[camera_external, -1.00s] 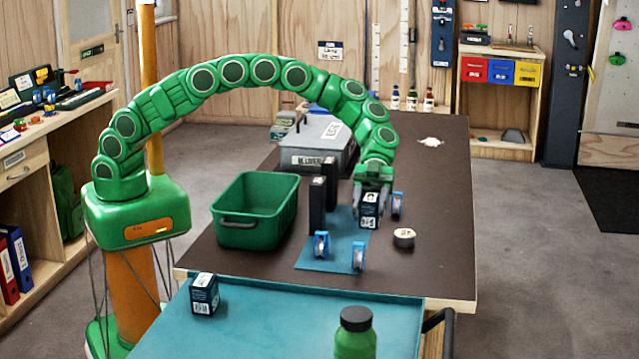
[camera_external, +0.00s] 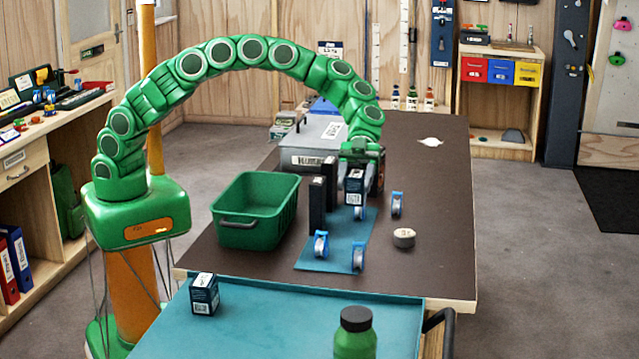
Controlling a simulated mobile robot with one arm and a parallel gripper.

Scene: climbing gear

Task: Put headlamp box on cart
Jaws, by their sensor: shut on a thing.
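My gripper (camera_external: 362,165) is shut on a small dark headlamp box (camera_external: 354,190) with a white label. The box hangs above the blue mat (camera_external: 335,245) on the dark table, apart from the mat as far as I can tell. The cart (camera_external: 290,325) is the teal-topped surface at the front, with a dark handle at its right. A similar dark box (camera_external: 204,295) with a white label stands on the cart's left part. The gripper's fingers are partly hidden by the arm and the box.
Two tall black blocks (camera_external: 317,204) stand just left of the held box. Several blue-and-white reels (camera_external: 320,245) stand on and around the mat. A green bin (camera_external: 254,222) sits to the left. A green bottle (camera_external: 355,338) stands at the cart's front. The cart's middle is clear.

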